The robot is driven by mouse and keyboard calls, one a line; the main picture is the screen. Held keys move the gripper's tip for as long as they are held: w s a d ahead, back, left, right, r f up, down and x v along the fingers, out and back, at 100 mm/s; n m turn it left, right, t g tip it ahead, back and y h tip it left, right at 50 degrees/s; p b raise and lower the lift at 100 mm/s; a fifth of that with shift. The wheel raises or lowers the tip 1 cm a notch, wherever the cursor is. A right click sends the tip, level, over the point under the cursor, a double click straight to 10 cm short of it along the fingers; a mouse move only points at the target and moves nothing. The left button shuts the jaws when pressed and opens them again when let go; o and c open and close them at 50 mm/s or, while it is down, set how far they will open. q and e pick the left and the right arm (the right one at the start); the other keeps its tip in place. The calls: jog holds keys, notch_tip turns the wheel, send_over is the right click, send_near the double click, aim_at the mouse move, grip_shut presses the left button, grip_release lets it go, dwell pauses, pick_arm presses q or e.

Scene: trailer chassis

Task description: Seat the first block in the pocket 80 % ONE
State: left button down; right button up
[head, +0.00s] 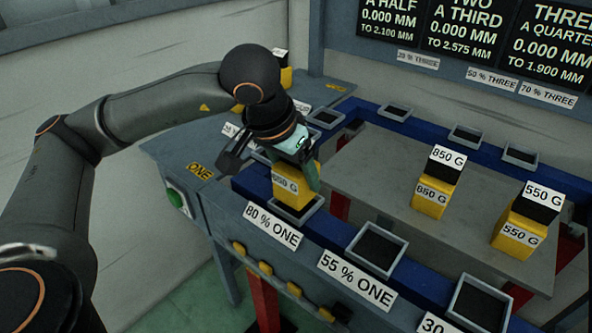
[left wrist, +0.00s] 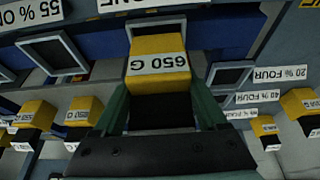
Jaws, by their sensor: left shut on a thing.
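My left gripper (head: 297,178) is shut on a yellow block (head: 290,190) with a black part and a white label. In the left wrist view the block (left wrist: 158,68) reads 650 G and sits between the two green fingers. The block is upright at the grey-rimmed pocket (head: 302,221) behind the label 80 % ONE (head: 272,225). Its lower end is at the rim; I cannot tell whether it rests fully on the floor of the pocket. The gripper hides part of the block's top. My right gripper is not in view.
An empty pocket (head: 375,251) stands behind the label 55 % ONE (head: 356,280). Blocks marked 850 G (head: 431,196) and 550 G (head: 516,234) stand on the grey deck (head: 375,170). More empty pockets line the blue far rail (head: 430,132).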

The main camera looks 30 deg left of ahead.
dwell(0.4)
pick_arm(q)
jog(key=shift+f+b, duration=0.75)
jog(key=shift+b, duration=0.25)
jog(key=shift+f+b, duration=0.4)
jog(key=shift+f, duration=0.05)
jog(key=shift+f, duration=0.1)
jog(key=shift+c, duration=1)
grip_release()
jog(key=shift+o, duration=1)
jog(key=shift+f, duration=0.1)
